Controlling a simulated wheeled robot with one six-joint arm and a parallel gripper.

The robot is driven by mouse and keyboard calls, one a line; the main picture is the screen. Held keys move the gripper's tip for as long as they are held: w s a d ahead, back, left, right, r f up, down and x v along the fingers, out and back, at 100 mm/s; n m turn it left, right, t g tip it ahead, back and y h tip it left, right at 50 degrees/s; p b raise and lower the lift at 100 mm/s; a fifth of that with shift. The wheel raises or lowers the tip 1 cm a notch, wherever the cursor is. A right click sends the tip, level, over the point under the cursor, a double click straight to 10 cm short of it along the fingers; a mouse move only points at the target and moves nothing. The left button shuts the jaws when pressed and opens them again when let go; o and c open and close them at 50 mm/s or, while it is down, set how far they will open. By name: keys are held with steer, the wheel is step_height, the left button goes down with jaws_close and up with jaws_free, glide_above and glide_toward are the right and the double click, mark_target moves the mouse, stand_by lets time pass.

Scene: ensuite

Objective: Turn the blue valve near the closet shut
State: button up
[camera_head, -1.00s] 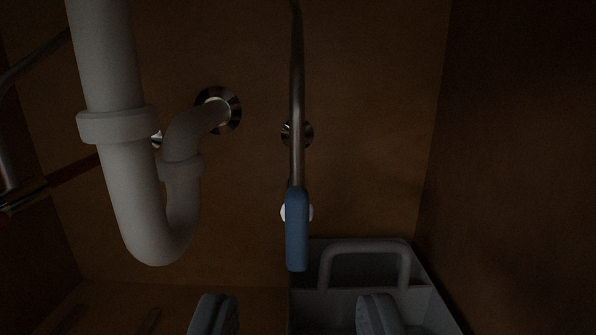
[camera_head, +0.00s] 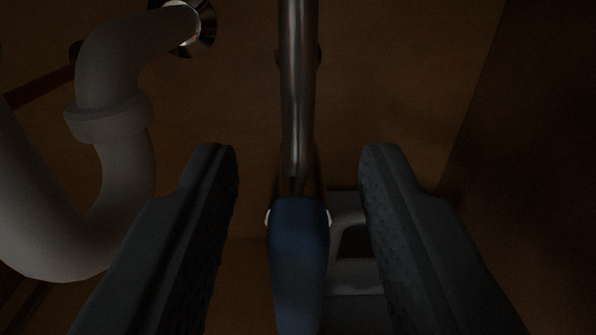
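The blue valve handle (camera_head: 298,262) is in the lower middle of the view, its lever pointing down toward me. It hangs below a metal supply pipe (camera_head: 298,80) that runs up out of the picture. My gripper (camera_head: 298,165) is open, with one dark finger on each side of the handle. A gap shows between each finger and the handle, so neither looks in contact. The near end of the handle runs out of the bottom of the picture.
A white drain trap (camera_head: 110,160) curves close by on the left, beside my left finger. A grey caddy (camera_head: 355,275) with a handle stands below and behind the valve, partly hidden. A dark cabinet wall (camera_head: 530,150) bounds the right. A red lever (camera_head: 38,88) shows at far left.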

jaws_close()
steer(key=shift+d+f+m, duration=0.45)
steer(key=shift+m, duration=2.55)
steer(key=shift+d+f+m, duration=0.45)
steer(key=shift+d+m, duration=0.05)
steer(key=shift+m, duration=2.5)
steer(key=shift+d+f+m, duration=0.45)
steer(key=shift+m, duration=2.55)
